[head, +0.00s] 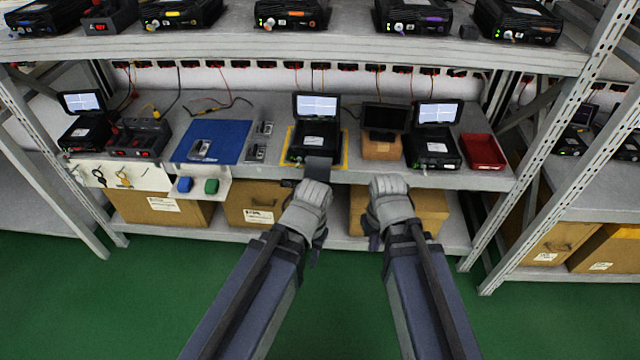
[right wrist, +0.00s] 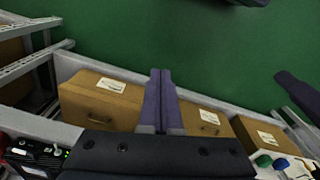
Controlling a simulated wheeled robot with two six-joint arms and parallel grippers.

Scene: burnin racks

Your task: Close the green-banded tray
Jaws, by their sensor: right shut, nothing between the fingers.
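I cannot make out a green band on any tray. A black unit with a raised screen (head: 318,140) stands in a yellow outline at the middle of the lower shelf. A dark flat piece (head: 318,172) sticks out in front of it past the shelf edge; whether it is an open tray cannot be told. My left gripper (head: 308,194) is just below that piece, its fingers not clear. My right gripper (head: 390,188) is in front of the shelf, to the right, apart from the units. In the right wrist view its fingers (right wrist: 160,98) are shut and empty.
A second black unit (head: 432,152) with a screen, a red bin (head: 484,152) and a blue mat (head: 212,142) share the shelf (head: 370,178). Cardboard boxes (head: 425,208) stand below. Several units line the upper shelf (head: 215,48). Rack posts (head: 535,150) rise at right. The green floor (head: 100,300) is clear.

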